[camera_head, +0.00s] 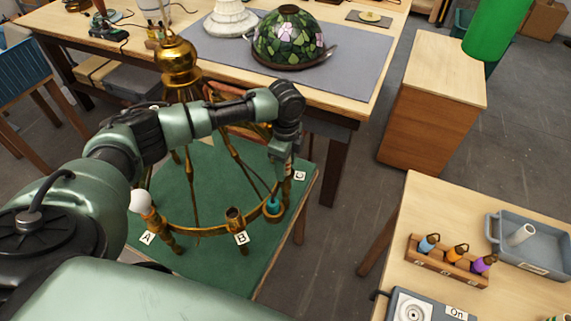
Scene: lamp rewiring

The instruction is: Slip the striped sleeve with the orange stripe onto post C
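The brass chandelier ring (205,231) stands on a green mat, with posts labelled A, B and C. Post A carries a white piece (140,202); post B (234,217) shows an open brass cup. My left arm reaches across the frame, and my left gripper (274,190) points down just above post C (273,214). A small teal piece (272,203) shows at post C, directly below or between the fingertips; whether they grip it is too small to tell. I cannot make out a sleeve with an orange stripe. My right gripper is out of view.
On the right table, a wooden rack (420,257) holds blue, orange (458,253) and purple pieces. A grey tray (555,268) holds a white tube (521,234). A box marked "On" (457,312) is in front. A stained-glass shade (289,40) sits on the back bench.

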